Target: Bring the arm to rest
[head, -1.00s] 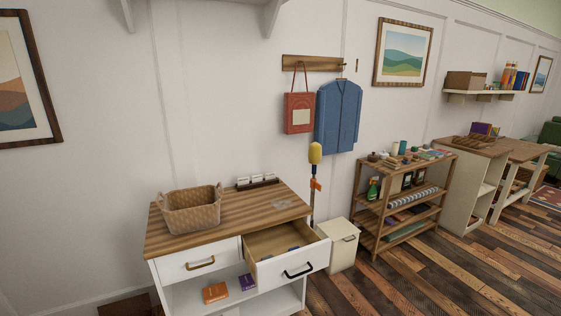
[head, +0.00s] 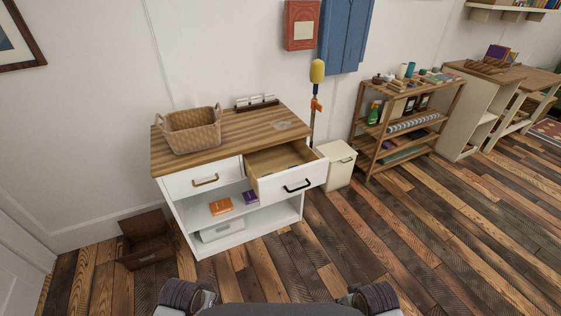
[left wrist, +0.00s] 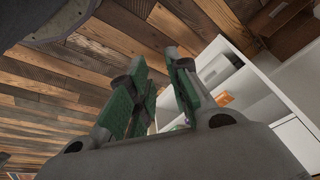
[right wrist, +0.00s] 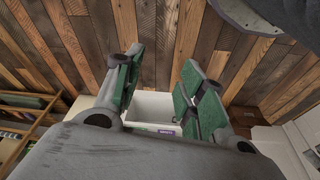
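My left gripper (left wrist: 158,95) shows in the left wrist view with its green-padded fingers apart and nothing between them. Beyond it are the plank floor and the white cabinet. My right gripper (right wrist: 160,88) shows in the right wrist view, also with fingers apart and empty, with the cabinet's pulled-out drawer in the background. In the head view, parts of my two arms show at the bottom edge, low and in front of the cabinet; their fingertips cannot be made out there.
A white cabinet (head: 182,184) with a wooden top has its right drawer (head: 293,184) pulled out. A wicker basket (head: 193,133) stands on top. A brown box (head: 150,252) is on the floor at left, a cream bin (head: 340,170) at right. The floor (head: 400,240) at right is clear.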

